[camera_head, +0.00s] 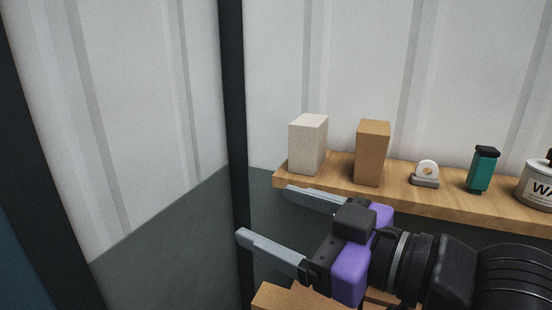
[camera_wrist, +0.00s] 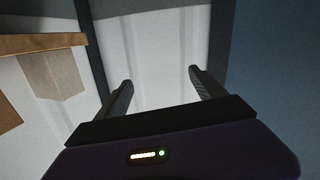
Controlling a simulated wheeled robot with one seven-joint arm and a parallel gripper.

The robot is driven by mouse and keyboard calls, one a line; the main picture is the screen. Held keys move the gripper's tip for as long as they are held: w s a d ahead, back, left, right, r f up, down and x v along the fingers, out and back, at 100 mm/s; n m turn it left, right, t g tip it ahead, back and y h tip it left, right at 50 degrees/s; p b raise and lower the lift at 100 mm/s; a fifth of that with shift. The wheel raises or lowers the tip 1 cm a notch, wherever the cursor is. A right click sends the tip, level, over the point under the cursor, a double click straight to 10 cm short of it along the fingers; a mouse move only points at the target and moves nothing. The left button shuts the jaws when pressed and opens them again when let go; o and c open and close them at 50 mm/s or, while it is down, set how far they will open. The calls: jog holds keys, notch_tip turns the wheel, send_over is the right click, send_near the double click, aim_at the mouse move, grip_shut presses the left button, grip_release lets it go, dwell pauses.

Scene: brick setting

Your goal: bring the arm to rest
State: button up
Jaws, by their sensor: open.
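My gripper (camera_head: 263,217) is in the lower middle of the head view, with its two grey fingers spread apart and pointing left. Nothing is between the fingers. It is in front of the wooden shelf (camera_head: 458,210) and near its left end. In the wrist view my gripper (camera_wrist: 161,80) also shows open and empty, facing a pale wall panel (camera_wrist: 160,45). My arm reaches in from the right of the head view.
On the shelf stand a white block (camera_head: 307,145), a brown block (camera_head: 372,152), a small white-and-grey ringed item (camera_head: 426,174), a green bottle (camera_head: 482,170) and a labelled tin (camera_head: 538,182). A lower wooden surface (camera_head: 275,297) lies under my gripper. A dark post (camera_head: 233,100) rises at left.

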jog(key=d+r+m+t+h, duration=0.2)
jog(key=d+r+m+t, duration=0.6)
jog(key=t, duration=0.2)
jog(key=s+d+f+m+t+h, duration=0.35)
jog(key=d+f+m+h, duration=0.55)
jog(key=h, duration=0.3)
jog(key=s+d+f+n+g, duration=0.1)
jog(key=s+f+g, duration=0.3)
jog(key=s+f, duration=1)
jog(key=s+d+f+n+g, duration=0.1)
jog(key=s+f+n+g, duration=0.2)
jog(key=s+f, duration=1.1)
jog(key=shift+s+d+f+n+g, duration=0.25)
jog(key=shift+s+f+n+g, duration=0.2)
jog(key=shift+g, duration=0.7)
jog(key=shift+w, duration=0.1)
